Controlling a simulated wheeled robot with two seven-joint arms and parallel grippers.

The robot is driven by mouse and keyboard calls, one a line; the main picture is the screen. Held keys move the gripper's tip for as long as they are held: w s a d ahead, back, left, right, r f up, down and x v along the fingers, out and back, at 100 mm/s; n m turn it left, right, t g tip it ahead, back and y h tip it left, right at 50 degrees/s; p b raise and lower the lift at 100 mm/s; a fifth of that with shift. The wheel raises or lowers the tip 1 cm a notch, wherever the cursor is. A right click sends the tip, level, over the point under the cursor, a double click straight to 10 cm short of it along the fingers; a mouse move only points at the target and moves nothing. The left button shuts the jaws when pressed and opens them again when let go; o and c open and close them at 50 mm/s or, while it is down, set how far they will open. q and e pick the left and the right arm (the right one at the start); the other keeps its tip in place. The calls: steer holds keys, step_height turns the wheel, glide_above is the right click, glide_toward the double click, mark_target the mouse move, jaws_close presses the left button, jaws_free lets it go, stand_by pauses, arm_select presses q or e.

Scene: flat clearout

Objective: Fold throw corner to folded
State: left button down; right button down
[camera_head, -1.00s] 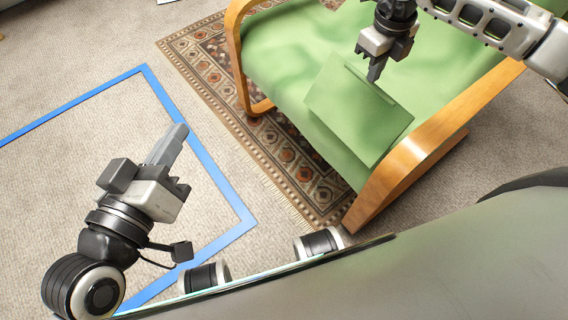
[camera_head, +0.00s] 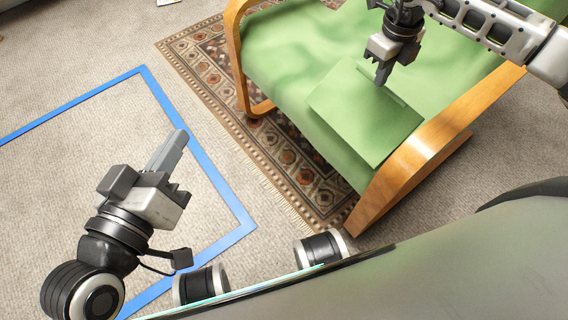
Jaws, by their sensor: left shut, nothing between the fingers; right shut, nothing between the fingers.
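A green throw (camera_head: 352,112) lies flat as a rectangular piece on the front right part of the green armchair seat (camera_head: 290,50). Its color nearly matches the seat. A narrow raised strip shows along its upper right edge. My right gripper (camera_head: 382,80) is shut and empty, pointing down at that edge; whether its tips touch the throw I cannot tell. My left gripper (camera_head: 176,142) is shut and empty, over the carpet at the left, well away from the chair.
The chair's wooden armrest (camera_head: 425,150) runs close to the throw's right side, and another wooden arm (camera_head: 235,50) stands at the left. A patterned rug (camera_head: 285,150) lies under the chair. Blue tape (camera_head: 215,185) outlines an area on the open carpet.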

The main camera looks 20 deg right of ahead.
mark_target(381, 94)
steer(key=shift+d, duration=0.15)
steer(key=shift+w+d+f+b, duration=0.1)
steer(key=shift+d+f+b, duration=0.2)
steer(key=shift+f+b, duration=0.25)
steer(key=shift+w+d+f+b, duration=0.15)
steer(key=shift+d+f+b, duration=0.2)
steer(key=shift+f, duration=0.35)
steer(key=shift+w+d+f+b, duration=0.1)
steer(key=shift+d+f+b, duration=0.1)
steer(key=shift+f+b, duration=0.35)
steer(key=shift+f, duration=0.15)
steer(key=shift+d+f+b, duration=0.2)
steer(key=shift+f+b, duration=0.55)
steer(key=shift+f, duration=0.25)
steer(key=shift+d+f+b, duration=0.15)
steer(key=shift+f+b, duration=0.55)
steer(key=shift+f, duration=0.3)
steer(key=c, duration=1.4)
jaws_free()
steer(key=shift+w, duration=0.1)
steer(key=shift+o, duration=0.2)
